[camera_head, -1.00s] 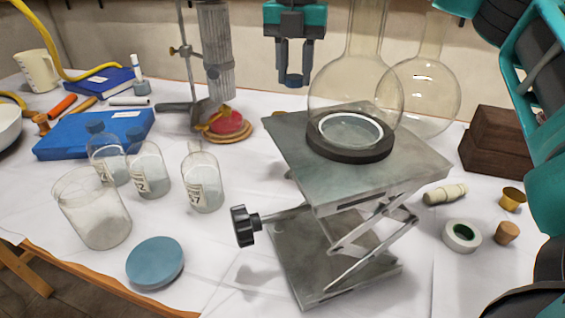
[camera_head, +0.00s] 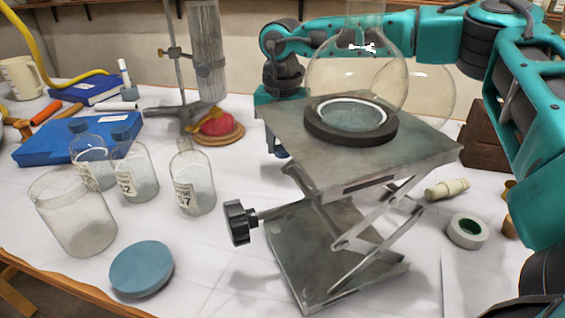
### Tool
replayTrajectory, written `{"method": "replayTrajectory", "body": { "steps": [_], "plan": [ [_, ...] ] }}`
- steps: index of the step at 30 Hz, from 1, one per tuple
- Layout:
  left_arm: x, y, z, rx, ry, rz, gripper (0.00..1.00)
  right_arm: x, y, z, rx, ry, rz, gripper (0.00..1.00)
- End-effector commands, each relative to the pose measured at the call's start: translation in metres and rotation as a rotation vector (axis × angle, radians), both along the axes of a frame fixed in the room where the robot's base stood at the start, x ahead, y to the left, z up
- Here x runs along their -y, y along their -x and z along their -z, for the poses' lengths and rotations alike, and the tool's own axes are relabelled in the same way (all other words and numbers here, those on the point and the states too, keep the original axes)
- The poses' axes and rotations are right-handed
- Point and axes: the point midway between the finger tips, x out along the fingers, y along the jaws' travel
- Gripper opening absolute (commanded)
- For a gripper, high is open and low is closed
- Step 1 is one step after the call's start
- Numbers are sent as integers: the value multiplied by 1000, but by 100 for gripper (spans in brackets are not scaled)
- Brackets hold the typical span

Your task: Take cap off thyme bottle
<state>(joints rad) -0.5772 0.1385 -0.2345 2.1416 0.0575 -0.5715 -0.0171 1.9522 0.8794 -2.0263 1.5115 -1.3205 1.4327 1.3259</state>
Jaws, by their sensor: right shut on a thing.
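Three small labelled glass bottles stand at the left of the table; their names are not readable. The front right bottle (camera_head: 192,185) is upright with no cap on its neck. The other two, the middle bottle (camera_head: 134,172) and the rear left bottle (camera_head: 90,158), have dark blue caps. My right gripper (camera_head: 279,143) is low behind the left edge of the lab jack, shut on a dark blue cap (camera_head: 282,153). The jack's plate hides part of the fingers and cap. The cap is close to the table; I cannot tell whether it touches. My left gripper is not in view.
A glass beaker (camera_head: 75,215) and blue disc (camera_head: 141,268) are at front left. White table is clear between bottles and jack.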

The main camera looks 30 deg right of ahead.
Motion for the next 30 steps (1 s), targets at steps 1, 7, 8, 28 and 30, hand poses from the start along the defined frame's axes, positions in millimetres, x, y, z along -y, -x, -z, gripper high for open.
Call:
{"method": "replayTrajectory", "body": {
  "steps": [1, 7, 8, 28, 30],
  "plan": [
    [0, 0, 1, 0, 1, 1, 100, 0, 0, 5, -2, 1, -1, 0],
    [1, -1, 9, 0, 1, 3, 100, 0, 1, 35, -4, 1, -1, 0],
    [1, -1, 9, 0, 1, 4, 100, 0, 1, 38, -4, 1, -1, 0],
    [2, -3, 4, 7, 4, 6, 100, 0, 0, 45, -1, 0, 0, 55],
    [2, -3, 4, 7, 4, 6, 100, 0, 0, 45, -1, 0, 0, 58]
  ]
}}
